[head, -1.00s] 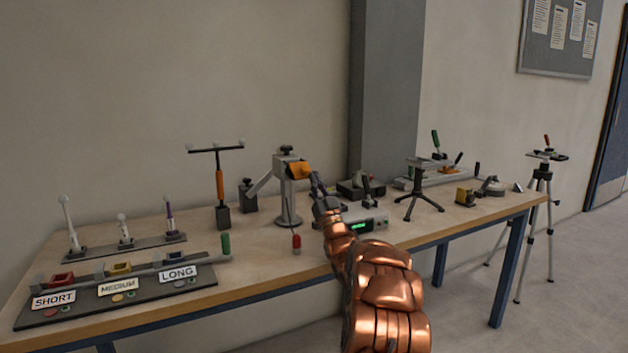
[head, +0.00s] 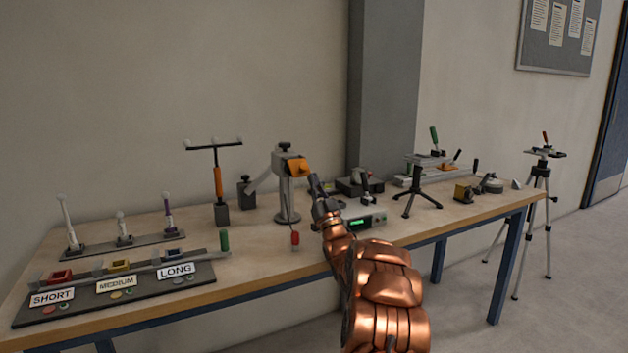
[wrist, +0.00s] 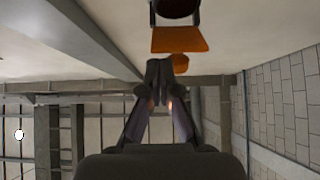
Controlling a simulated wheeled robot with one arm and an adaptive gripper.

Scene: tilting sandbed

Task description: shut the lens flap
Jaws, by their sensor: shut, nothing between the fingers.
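The lens flap (head: 298,167) is orange and sits at the front of a grey instrument head (head: 279,162) on an upright stand. In the wrist view the flap (wrist: 179,40) is a flat orange plate at the lower edge of a dark round lens opening (wrist: 175,8). The opening shows uncovered, with the flap standing away from it. A small orange knob (wrist: 180,63) is at the flap's free edge. My gripper (head: 313,180) is shut and empty, just right of and below the flap. In the wrist view its fingertips (wrist: 159,68) are close beside the knob; contact cannot be told.
A small box with a green display (head: 362,223) lies beneath my arm on the table (head: 262,262). A red-topped peg (head: 295,238) stands near the front edge. A black tripod (head: 420,190) stands to the right. Labelled sockets (head: 117,284) are at the left.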

